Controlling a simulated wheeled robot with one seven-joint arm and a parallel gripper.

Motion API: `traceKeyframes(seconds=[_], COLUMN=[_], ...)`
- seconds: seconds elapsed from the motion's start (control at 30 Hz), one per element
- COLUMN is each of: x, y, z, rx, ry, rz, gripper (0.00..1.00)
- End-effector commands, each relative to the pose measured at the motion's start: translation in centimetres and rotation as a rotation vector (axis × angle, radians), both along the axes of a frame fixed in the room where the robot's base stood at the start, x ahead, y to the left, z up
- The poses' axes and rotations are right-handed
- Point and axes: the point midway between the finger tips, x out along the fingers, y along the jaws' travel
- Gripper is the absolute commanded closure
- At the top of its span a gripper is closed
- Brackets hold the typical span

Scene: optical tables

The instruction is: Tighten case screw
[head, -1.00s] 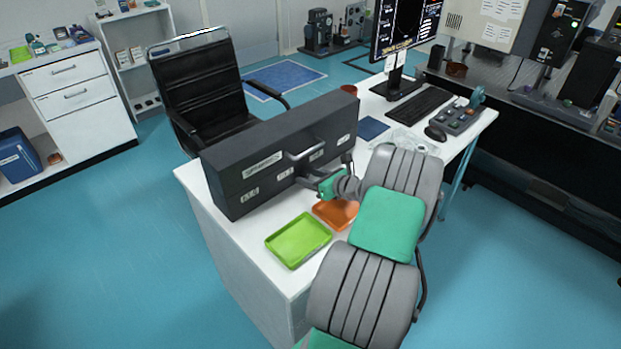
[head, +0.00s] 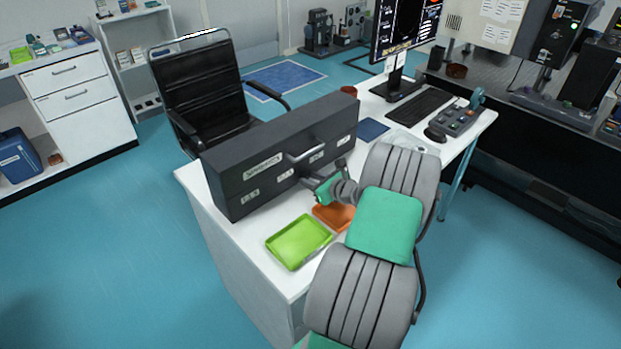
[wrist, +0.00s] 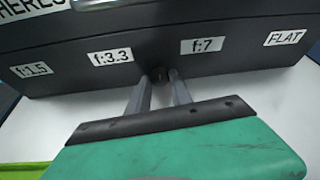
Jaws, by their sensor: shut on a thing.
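The case (head: 222,181) is a long dark grey box with a handle, standing on the white desk. Its front fills the top of the wrist view (wrist: 225,22), with labels f:1.5, f:3.3, f:7 and FLAT. A small dark round screw (wrist: 159,74) sits low on the case front, between the f:3.3 and f:7 labels. My gripper (wrist: 160,82) is shut on the screw, one finger on each side of it. In the head view my gripper is at the case front below the handle; its fingertips and the screw are hard to make out there.
A green tray (head: 298,242) and an orange tray (head: 334,216), partly hidden by my arm, lie in front of the case. A keyboard (head: 420,106), mouse (head: 435,134) and control box (head: 456,121) occupy the desk's far right. A black chair (head: 200,90) stands behind.

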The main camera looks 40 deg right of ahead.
Motion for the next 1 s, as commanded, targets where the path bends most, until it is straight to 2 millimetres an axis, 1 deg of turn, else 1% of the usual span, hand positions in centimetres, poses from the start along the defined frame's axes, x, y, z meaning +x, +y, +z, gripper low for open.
traceKeyframes(seconds=[0.13, 0.4, 0.43, 0.6, 0.7, 0.9, 1.0], x=[0.02, 0.0, 0.0, -0.01, -0.01, -0.04, -0.7], y=[0.11, 0.08, 0.08, 0.08, 0.09, 0.09, 0.01], z=[0.09, 0.01, 0.01, 0.0, -0.01, 0.0, 0.31], rx=[-0.105, -0.117, -0.117, -0.116, -0.114, -0.114, -0.114], ry=[-0.003, -0.003, -0.003, -0.002, -0.002, -0.002, -0.002], rz=[0.0, 0.001, 0.001, 0.0, 0.001, 0.001, -0.003], gripper=[1.0, 1.0, 0.72, 0.59, 0.52, 0.52, 0.52])
